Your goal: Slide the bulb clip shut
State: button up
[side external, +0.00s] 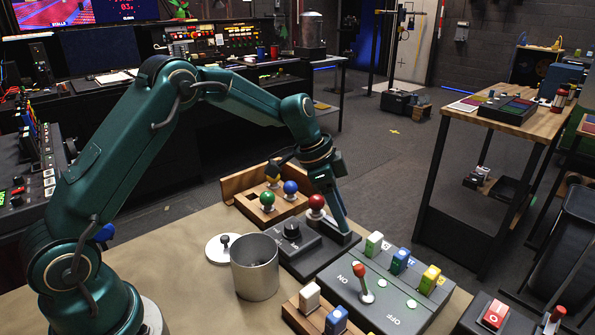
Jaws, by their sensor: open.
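No part is clearly recognisable as the bulb clip. A dark grey box (318,262) on the table carries a black knob (291,231). A red ball-topped knob (317,202) stands at the back of this box. My gripper (308,197) is open with its fingers spread wide. One finger reaches down just right of the red knob, with its tip close to the box; the other points left, above the wooden rack. I cannot tell whether either finger touches anything. Nothing shows held between the fingers.
A wooden rack (236,187) with yellow, blue and green balls stands behind. A metal can (254,280) and a round lid (216,248) are left of the box. A grey panel (400,322) with a red lever (361,280) and coloured switches is in front right. Bare tabletop lies at left.

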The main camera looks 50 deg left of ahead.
jog(key=shift+f, duration=0.1)
grip_shut()
